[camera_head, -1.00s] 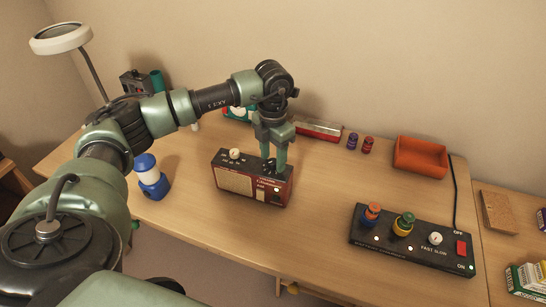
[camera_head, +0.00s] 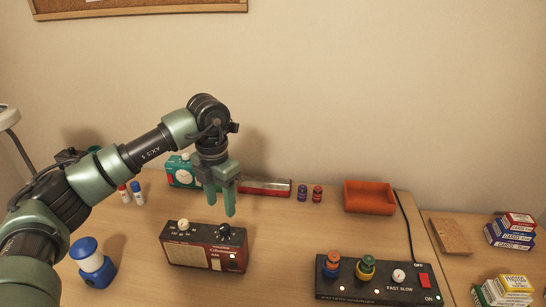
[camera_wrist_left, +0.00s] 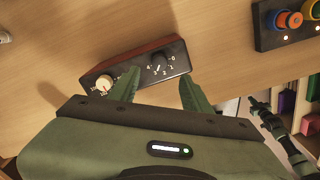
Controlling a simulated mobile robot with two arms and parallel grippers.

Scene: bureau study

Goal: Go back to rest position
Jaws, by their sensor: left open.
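My left gripper (camera_head: 222,197) is open and empty, with its fingers pointing down above the desk, just behind and above the red and black radio (camera_head: 205,247). A gap shows between the fingertips and the radio. The left wrist view shows both green fingers (camera_wrist_left: 155,92) spread apart, with the radio (camera_wrist_left: 139,64) beyond them and its cream knob and black dial visible.
A black battery charger (camera_head: 380,284) with knobs stands right of the radio. A blue and white lantern (camera_head: 92,264) stands left. Film boxes (camera_head: 511,232) lie at right.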

